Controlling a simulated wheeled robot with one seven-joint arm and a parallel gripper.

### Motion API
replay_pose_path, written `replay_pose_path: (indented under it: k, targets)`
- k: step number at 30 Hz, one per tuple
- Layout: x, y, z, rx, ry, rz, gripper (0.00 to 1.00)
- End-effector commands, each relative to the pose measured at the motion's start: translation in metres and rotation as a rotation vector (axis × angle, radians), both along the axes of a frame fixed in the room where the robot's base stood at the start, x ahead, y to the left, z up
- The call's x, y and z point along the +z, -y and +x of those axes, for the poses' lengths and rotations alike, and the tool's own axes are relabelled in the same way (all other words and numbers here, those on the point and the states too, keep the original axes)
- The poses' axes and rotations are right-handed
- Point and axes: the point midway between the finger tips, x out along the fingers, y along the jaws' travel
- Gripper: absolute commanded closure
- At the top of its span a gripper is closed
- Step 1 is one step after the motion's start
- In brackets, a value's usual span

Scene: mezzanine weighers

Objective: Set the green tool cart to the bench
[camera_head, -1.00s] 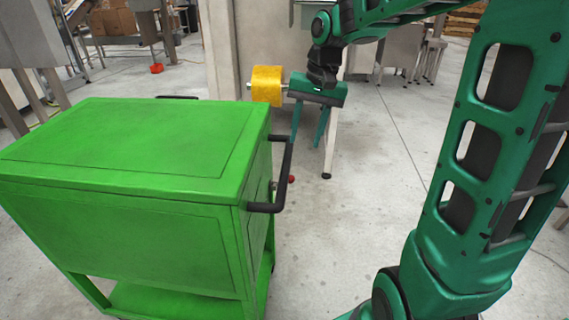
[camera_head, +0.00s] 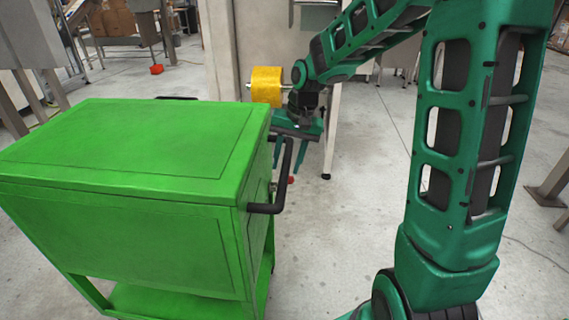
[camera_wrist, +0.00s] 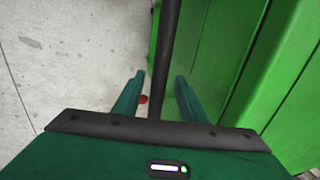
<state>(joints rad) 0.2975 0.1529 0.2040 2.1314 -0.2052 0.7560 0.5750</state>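The green tool cart (camera_head: 140,150) stands at the left in the head view, its flat top and near side facing me. A black handle (camera_head: 288,165) sticks out from its right side. My gripper (camera_head: 288,168) is over that handle, pointing down. In the wrist view the dark handle bar (camera_wrist: 168,50) runs between my gripper's two spread fingers (camera_wrist: 160,78), with a gap on each side. The cart's green side (camera_wrist: 230,50) is to the right there. I cannot tell how deep the bar sits between the fingers. Which piece of furniture is the bench is unclear.
A yellow roll (camera_head: 267,87) sticks out by a pale post (camera_head: 220,50) behind the cart. A metal table (camera_head: 110,40) and a red object (camera_head: 156,69) are at the back left. The concrete floor (camera_head: 350,220) right of the cart is clear.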

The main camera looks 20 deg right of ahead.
Motion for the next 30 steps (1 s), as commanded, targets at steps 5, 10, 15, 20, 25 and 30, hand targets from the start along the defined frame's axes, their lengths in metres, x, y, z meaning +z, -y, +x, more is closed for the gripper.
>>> replay_pose_path:
  k: [5,10,15,20,25,30]
  targets:
    - [-0.004,-0.001,0.001,0.001,0.001,-0.001,0.62]
    - [-0.004,-0.001,0.001,0.001,0.001,-0.001,0.62]
    - [-0.004,-0.001,0.001,0.001,0.001,-0.001,0.98]
    - [-0.004,-0.001,0.001,0.001,0.002,0.0,1.0]
    - [-0.004,0.002,0.0,0.004,0.001,0.0,1.0]
    - [-0.004,0.016,-0.002,0.012,-0.003,-0.001,1.0]
